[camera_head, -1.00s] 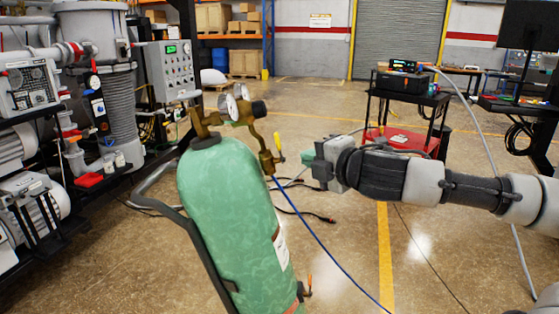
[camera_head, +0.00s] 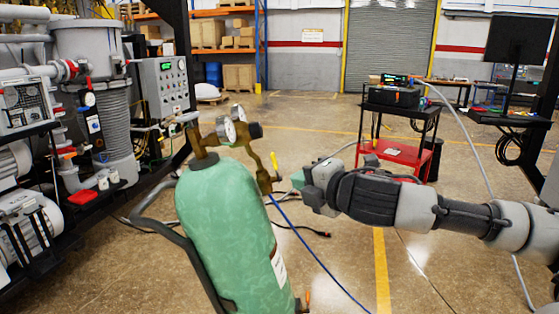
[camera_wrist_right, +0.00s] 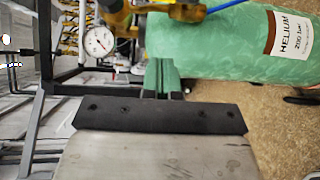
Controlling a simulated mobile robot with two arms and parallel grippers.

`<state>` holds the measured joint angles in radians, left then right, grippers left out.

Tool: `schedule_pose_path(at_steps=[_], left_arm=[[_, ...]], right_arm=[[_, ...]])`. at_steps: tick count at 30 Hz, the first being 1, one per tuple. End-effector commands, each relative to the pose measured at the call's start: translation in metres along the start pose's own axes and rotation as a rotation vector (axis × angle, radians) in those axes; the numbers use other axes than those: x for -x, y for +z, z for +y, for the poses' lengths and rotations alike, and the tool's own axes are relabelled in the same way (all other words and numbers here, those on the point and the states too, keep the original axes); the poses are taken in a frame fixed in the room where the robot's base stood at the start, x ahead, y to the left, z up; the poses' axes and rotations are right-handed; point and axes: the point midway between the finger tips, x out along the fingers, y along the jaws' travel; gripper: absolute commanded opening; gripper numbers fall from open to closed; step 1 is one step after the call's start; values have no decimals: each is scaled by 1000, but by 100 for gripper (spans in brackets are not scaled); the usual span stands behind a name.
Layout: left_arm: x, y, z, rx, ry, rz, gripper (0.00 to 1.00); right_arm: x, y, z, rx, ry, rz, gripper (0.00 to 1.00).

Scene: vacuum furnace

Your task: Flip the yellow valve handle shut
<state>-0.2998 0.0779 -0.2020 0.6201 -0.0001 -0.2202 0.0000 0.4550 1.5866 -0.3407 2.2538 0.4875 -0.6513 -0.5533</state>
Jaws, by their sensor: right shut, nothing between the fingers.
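The yellow valve handle (camera_head: 275,160) stands up at the end of the brass regulator (camera_head: 232,132) on the green helium cylinder (camera_head: 228,230). The blue hose runs down from beside it. My right gripper (camera_head: 298,181) is shut and empty, just right of and a little below the handle, with a small gap visible. In the right wrist view its green fingertips (camera_wrist_right: 162,78) point toward the cylinder (camera_wrist_right: 220,35), with brass parts and a gauge (camera_wrist_right: 100,42) at the upper left. I cannot pick out the handle clearly there. My left gripper is not in view.
A vacuum furnace rig with pipes and a control box (camera_head: 165,85) stands at the left. A red and black cart (camera_head: 400,150) stands behind my right arm. Cables lie on the floor around the cylinder. Open floor lies at the lower right.

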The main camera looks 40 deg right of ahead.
Motion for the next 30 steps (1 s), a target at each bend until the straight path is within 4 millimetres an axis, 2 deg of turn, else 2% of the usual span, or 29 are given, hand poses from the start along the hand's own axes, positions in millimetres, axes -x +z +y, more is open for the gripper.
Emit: schedule_pose_path(at_steps=[1, 8, 17, 18, 24, 30], left_arm=[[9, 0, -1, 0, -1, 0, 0], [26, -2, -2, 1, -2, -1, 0], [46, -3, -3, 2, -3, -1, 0], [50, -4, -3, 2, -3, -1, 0], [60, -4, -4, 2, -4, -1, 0], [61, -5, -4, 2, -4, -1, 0]], right_arm=[[-4, -1, 4, -7, -1, 3, 0], [-30, -1, 4, -6, 0, 2, 0], [-80, -1, 4, -5, 0, 1, 0], [-84, 6, 4, -3, -2, -2, 0], [-101, 23, 2, -1, -3, -2, 0], [-107, 28, 0, 1, -1, -1, 0]])
